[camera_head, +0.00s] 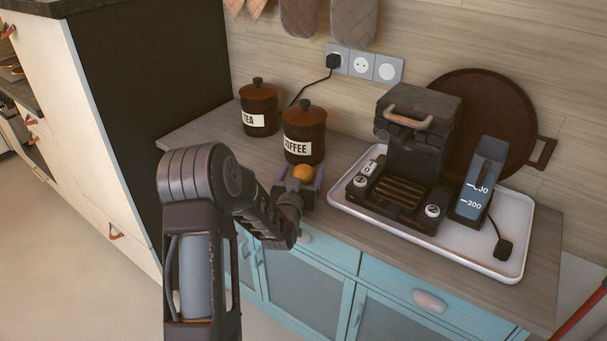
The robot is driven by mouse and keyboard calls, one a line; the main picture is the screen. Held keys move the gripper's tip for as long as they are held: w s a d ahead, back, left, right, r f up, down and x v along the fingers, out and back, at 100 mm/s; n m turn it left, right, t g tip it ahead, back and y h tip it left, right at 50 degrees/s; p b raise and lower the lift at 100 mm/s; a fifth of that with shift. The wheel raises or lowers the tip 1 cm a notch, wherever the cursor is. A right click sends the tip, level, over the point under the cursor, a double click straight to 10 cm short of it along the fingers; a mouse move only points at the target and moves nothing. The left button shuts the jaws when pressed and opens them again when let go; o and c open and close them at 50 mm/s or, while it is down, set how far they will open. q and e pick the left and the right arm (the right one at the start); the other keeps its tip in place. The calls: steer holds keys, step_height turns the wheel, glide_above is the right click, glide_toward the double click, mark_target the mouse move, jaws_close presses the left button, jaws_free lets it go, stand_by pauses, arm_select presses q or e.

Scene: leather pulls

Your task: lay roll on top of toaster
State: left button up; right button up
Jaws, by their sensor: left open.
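The roll (301,172), small, round and orange-brown, is on the counter in front of the coffee canister. My left gripper (299,180) is open at the roll, with a finger on either side of it. The lower part of the roll is hidden by the gripper, and I cannot tell whether the fingers touch it. The toaster (422,133) is a dark appliance with a wooden handle, a raised back part and a slatted lower front. It stands on a white tray (345,208) to the right of the gripper. My right gripper is not in view.
A tea canister (259,108) and a coffee canister (304,137) stand behind the roll. A measuring container (480,180) and a black plug (502,249) are on the tray's right side. A round brown pan (490,105) leans on the wall. Bare counter (205,133) shows at the left.

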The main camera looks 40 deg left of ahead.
mark_target(302, 171)
arm_select(q)
steer(key=c, duration=1.1)
steer(key=shift+o, duration=0.2)
steer(key=shift+r, duration=0.1)
step_height(302, 171, up, 10)
steer(key=shift+f+b, duration=0.1)
steer(key=shift+b, duration=0.45)
